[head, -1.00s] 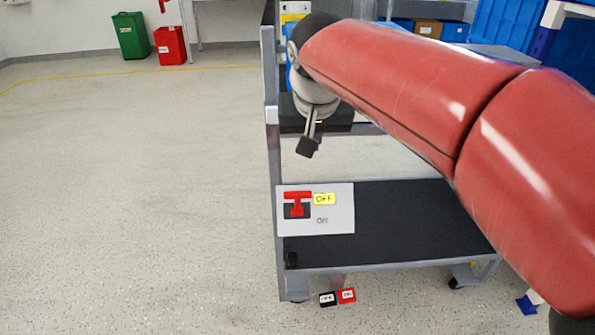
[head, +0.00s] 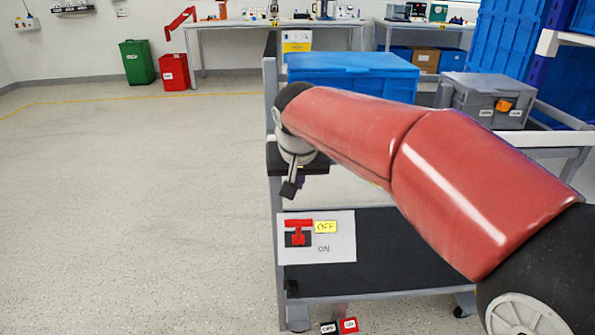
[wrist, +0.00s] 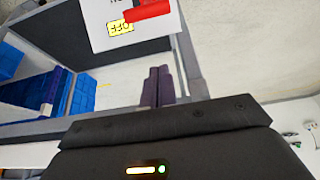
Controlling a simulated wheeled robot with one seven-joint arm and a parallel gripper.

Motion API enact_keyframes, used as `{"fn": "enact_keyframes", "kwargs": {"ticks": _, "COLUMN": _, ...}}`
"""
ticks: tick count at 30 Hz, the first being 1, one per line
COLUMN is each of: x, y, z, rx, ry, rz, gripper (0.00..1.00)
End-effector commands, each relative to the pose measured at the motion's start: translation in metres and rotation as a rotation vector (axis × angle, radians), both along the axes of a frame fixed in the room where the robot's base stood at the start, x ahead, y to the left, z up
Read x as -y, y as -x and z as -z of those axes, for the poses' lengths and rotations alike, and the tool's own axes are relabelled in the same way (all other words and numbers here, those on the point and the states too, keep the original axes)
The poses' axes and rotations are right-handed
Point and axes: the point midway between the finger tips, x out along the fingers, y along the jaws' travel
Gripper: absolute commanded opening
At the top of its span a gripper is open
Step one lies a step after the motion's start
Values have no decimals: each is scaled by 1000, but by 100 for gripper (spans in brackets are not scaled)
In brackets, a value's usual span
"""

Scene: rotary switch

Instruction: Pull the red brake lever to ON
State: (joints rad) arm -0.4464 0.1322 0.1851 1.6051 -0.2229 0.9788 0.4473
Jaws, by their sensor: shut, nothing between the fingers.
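The red brake lever (head: 298,232) is a T-shaped handle on a white panel (head: 340,251) at the left end of the cart's lower shelf. A yellow OFF label (head: 325,227) is beside its top, with ON printed lower down. My gripper (head: 290,190) hangs above the panel, apart from the lever, and is shut and empty. In the wrist view its fingers (wrist: 157,86) are together, and part of the red lever (wrist: 150,10) and the OFF label (wrist: 120,27) show upside down at the top edge.
The grey cart's left post (head: 272,150) stands close beside my gripper. A blue crate (head: 350,75) and a grey box (head: 490,98) sit on the cart's top. Red and black tags (head: 349,325) lie by its base. Floor to the left is clear.

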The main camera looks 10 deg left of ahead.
Motion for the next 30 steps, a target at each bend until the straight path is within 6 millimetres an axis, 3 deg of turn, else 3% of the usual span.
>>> {"fn": "enact_keyframes", "kwargs": {"ticks": 5, "x": -4, "y": -16, "z": 34, "rx": -3, "ry": 1, "rz": -1, "gripper": 0}}
{"fn": "enact_keyframes", "kwargs": {"ticks": 12, "x": 3, "y": 10, "z": 52, "rx": 0, "ry": 1, "rz": -2, "gripper": 0}}
{"fn": "enact_keyframes", "kwargs": {"ticks": 30, "x": 4, "y": 13, "z": 58, "rx": 12, "ry": -4, "rz": 0, "gripper": 0}}
